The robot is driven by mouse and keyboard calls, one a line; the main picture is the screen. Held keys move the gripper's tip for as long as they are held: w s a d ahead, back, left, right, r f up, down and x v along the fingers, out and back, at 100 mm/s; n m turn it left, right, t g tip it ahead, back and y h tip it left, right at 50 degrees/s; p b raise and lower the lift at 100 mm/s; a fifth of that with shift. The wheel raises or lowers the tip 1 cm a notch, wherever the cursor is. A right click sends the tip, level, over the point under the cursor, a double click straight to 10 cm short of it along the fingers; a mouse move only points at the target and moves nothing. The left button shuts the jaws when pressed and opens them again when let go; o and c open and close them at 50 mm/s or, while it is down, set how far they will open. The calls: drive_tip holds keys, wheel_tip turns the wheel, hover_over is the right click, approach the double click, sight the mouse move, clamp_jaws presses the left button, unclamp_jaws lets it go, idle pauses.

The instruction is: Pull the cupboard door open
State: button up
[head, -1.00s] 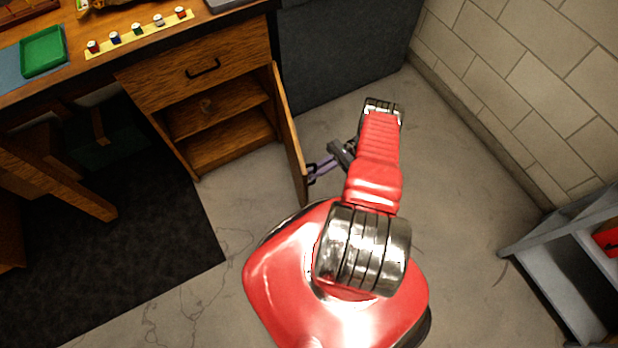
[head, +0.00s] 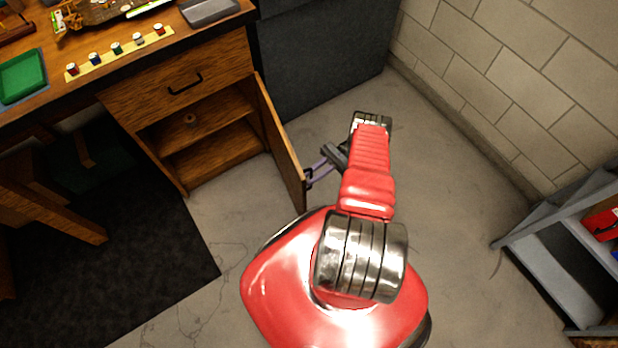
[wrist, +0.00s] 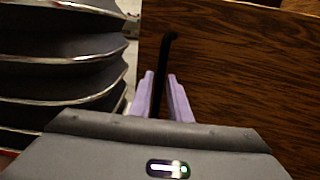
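The cupboard door (head: 279,145) stands wide open, swung out from the wooden desk cupboard (head: 180,150), so its inside shelves show. My gripper (head: 314,174) is at the door's outer face near its free edge. In the wrist view, my gripper's two purple fingers (wrist: 161,85) lie on either side of the black door handle (wrist: 166,52), closed around it. The door's brown outer face (wrist: 235,75) fills the right of that view. In the head view the handle is small and partly hidden by the fingers.
A drawer with a black handle (head: 185,84) is shut above the cupboard. A dark grey cabinet (head: 320,60) stands behind the door. A grey shelf unit (head: 560,255) stands at the right. The concrete floor (head: 460,200) between is clear. A black mat (head: 130,260) lies at the left.

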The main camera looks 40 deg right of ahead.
drive_tip(key=shift+r, duration=0.1)
drive_tip(key=shift+r, duration=4.85)
drive_tip(key=shift+c, duration=0.3)
